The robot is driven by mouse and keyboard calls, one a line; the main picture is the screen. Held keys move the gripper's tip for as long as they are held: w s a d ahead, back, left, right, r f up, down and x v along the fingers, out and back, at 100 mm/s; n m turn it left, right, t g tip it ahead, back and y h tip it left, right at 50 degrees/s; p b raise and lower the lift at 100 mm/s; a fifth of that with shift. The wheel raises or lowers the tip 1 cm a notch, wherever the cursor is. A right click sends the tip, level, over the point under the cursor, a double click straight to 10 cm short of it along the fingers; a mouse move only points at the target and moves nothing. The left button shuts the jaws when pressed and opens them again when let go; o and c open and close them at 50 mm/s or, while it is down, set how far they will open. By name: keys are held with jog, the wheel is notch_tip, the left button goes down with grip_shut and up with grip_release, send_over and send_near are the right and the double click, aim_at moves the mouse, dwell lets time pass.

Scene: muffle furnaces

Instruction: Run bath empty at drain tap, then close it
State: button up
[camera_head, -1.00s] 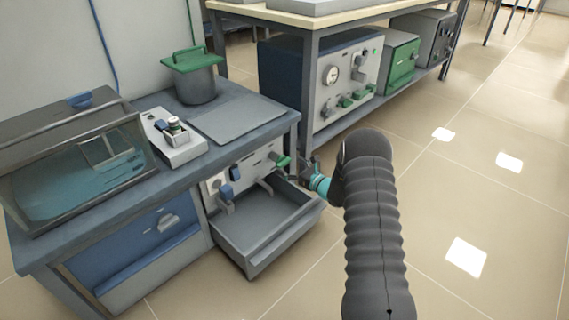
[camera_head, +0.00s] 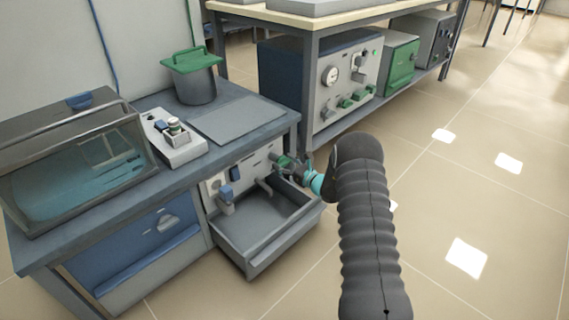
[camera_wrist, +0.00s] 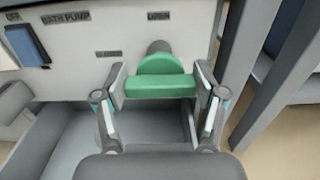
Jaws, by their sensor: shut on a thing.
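The drain tap's green handle (camera_wrist: 160,84) sits on the pale panel in the wrist view, below a small label. In the head view the green handle (camera_head: 284,161) is partly covered by my gripper (camera_head: 298,167). In the wrist view my gripper (camera_wrist: 160,95) has one finger at each end of the handle, shut on it. The handle's long bar lies level there. The bath (camera_head: 75,165) on the bench has a clear front and bluish water inside. A grey open drawer-like basin (camera_head: 270,253) is below the panel and its spouts.
A blue switch (camera_wrist: 32,48) marked bath pump is left of the handle. A bench leg (camera_wrist: 283,90) stands close on the right. A green-lidded pot (camera_head: 196,85) and flat plate (camera_head: 238,118) are on the bench. Open floor (camera_head: 465,205) lies right.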

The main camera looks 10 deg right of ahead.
jog(key=shift+m, duration=0.3)
jog(key=m, duration=0.3)
jog(key=shift+w+d+m+b, duration=0.1)
jog(key=shift+m+b, duration=0.2)
jog(key=shift+b, duration=0.1)
jog(key=m, duration=0.4)
jog(key=shift+w+d+m, duration=0.1)
jog(key=shift+m, duration=0.2)
jog(key=m, duration=0.4)
jog(key=shift+d+f+m+p, duration=0.1)
jog(key=shift+m+p, duration=0.2)
jog(key=shift+f+m+p, duration=0.1)
jog(key=shift+m+p, duration=0.25)
jog(key=shift+m, duration=1.85)
jog(key=o, duration=1.1)
jog(key=shift+f, duration=0.1)
jog(key=shift+o, duration=0.2)
